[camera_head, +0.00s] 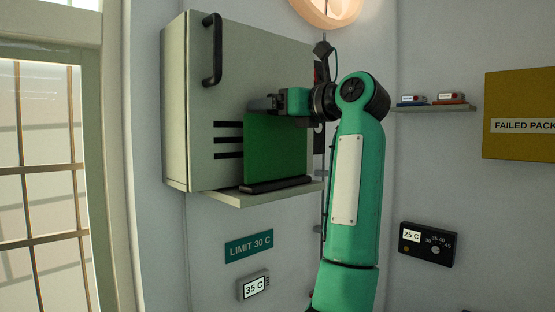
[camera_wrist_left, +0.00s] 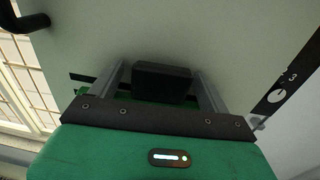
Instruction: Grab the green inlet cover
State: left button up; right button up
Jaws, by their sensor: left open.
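The green inlet cover (camera_head: 270,150) is a flat green panel standing upright against the front of a grey cabinet (camera_head: 270,55), beside its black vent slots. A dark bar (camera_head: 275,185) runs along its lower edge on the cabinet's ledge. My left gripper (camera_head: 262,104) is at the cover's top edge. In the left wrist view its two fingers (camera_wrist_left: 162,75) are spread on either side of a black block (camera_wrist_left: 163,82), with gaps showing at both sides. I cannot tell for sure that this block is part of the cover. A strip of green (camera_wrist_left: 85,91) shows at the left finger. My right gripper is not in view.
The cabinet has a black handle (camera_head: 213,50) at upper left. A small shelf (camera_head: 433,108) with two small devices is on the right wall, near a yellow "FAILED PACK" box (camera_head: 520,95). A "LIMIT 30 C" sign (camera_head: 249,246) and a 35 C display (camera_head: 254,287) hang below the cabinet.

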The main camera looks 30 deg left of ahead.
pick_arm(q)
jog(key=shift+d, duration=0.2)
jog(key=c, duration=1.7)
jog(key=shift+r, duration=0.1)
